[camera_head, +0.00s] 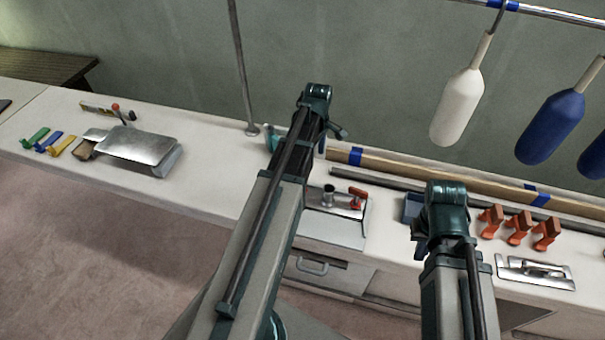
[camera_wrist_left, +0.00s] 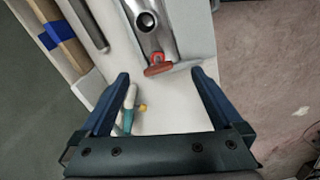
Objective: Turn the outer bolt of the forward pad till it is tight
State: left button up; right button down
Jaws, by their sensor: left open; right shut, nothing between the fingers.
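My left gripper (camera_head: 324,135) reaches over the middle of the white counter, mostly hidden behind its own arm. In the left wrist view its two blue fingers (camera_wrist_left: 160,76) are apart with nothing gripped. A small white and teal tool (camera_wrist_left: 128,108) with a yellow tip lies on the counter beyond the fingers. A steel fitting with a round socket (camera_wrist_left: 147,20) and a red handle (camera_wrist_left: 160,68) is ahead; its red handle also shows in the head view (camera_head: 357,198). My right gripper (camera_head: 413,210) is low by the counter, largely hidden by its wrist. I cannot make out the forward pad or its outer bolt.
A metal box (camera_head: 135,148) and coloured clips (camera_head: 48,142) are at left. A thin pole (camera_head: 241,60) stands behind my left arm. Orange clamps (camera_head: 518,228) and a steel tray (camera_head: 535,272) are at right. A white fender (camera_head: 458,105) and blue fenders (camera_head: 547,128) hang above.

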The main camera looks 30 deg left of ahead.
pick_arm(q)
jog(key=a+n, duration=0.3)
jog(key=a, duration=0.2)
jog(key=f+b, duration=1.4)
jog(key=shift+w+d, duration=0.15)
jog(key=shift+w, duration=0.25)
jog(key=shift+r, duration=0.1)
jog(key=shift+c, duration=0.3)
jog(key=c, duration=1)
